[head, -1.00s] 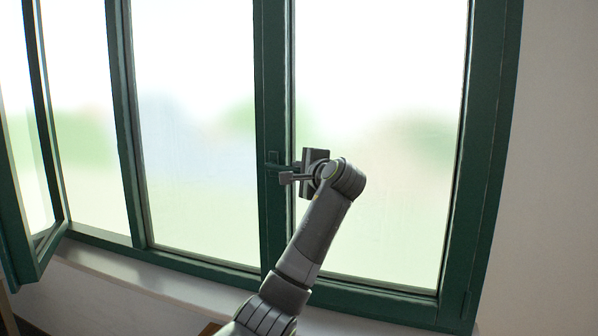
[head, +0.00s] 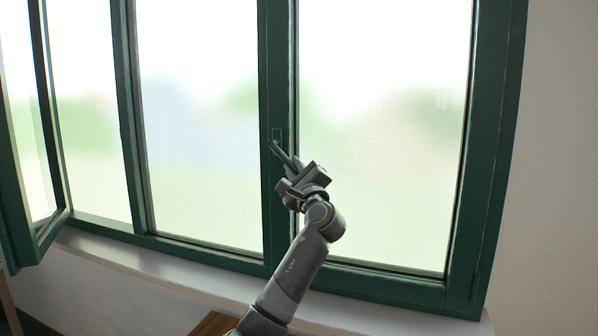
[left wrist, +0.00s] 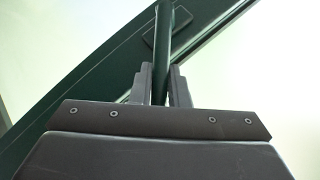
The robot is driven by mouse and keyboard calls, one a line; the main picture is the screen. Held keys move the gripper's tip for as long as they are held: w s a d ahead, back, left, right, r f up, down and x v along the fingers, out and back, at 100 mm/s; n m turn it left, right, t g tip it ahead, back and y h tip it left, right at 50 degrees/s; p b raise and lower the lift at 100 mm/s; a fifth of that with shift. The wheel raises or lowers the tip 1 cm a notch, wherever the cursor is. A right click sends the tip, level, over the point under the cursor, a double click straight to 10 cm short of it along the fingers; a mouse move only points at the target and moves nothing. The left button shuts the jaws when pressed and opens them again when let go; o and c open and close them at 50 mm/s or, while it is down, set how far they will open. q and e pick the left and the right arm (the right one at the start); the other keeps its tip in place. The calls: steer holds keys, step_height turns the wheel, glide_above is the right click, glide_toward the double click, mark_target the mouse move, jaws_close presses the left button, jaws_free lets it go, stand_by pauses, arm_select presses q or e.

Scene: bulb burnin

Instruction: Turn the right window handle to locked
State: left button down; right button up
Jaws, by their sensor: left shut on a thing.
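The right window handle (head: 280,152) is dark green and sits on the green upright between the middle and right panes. In the head view it slants down to the right from its mounting plate. My left gripper (head: 289,176) is shut on the handle's lower part. In the left wrist view the handle (left wrist: 161,50) runs between the two fingers of the gripper (left wrist: 160,85), with its plate (left wrist: 166,25) beyond. The fingers hide part of the handle. My right gripper is not in view.
The right window sash (head: 482,150) is flush in its frame. At the far left a green sash (head: 20,190) stands swung open into the room. A pale sill (head: 150,262) runs below. A brown wooden surface (head: 212,324) shows at the bottom.

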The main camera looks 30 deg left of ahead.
arm_select(q)
steer(key=m+t+b, duration=0.1)
steer(key=a+f+m+t+b, duration=0.1)
steer(key=m, duration=0.1)
steer(key=a+f+m+t+b, duration=0.1)
steer(key=m+t, duration=0.1)
steer(key=shift+s+a+f, duration=0.1)
steer(key=shift+s+a, duration=0.05)
steer(key=shift+s, duration=0.15)
steer(key=m+t, duration=0.1)
steer(key=a+m+t+h+b, duration=0.1)
steer(key=m, duration=0.1)
steer(key=m+t+h+b, duration=0.1)
steer(key=shift+s+a+f, duration=0.2)
steer(key=shift+a+f, duration=0.1)
steer(key=shift+f, duration=0.05)
steer(key=m+t+h+b, duration=0.1)
steer(key=a+m+t+h+b, duration=0.1)
steer(key=m, duration=0.1)
steer(key=m+t+h+b, duration=0.1)
steer(key=m, duration=0.1)
steer(key=shift+s+a+t, duration=0.2)
steer(key=shift+a+t, duration=0.1)
steer(key=shift+a+r+m+t+h+b, duration=0.1)
steer(key=shift+a+m+t+h+b, duration=0.15)
steer(key=shift+m+t+h+b, duration=0.55)
steer(key=shift+m+h, duration=0.4)
steer(key=shift+r, duration=0.15)
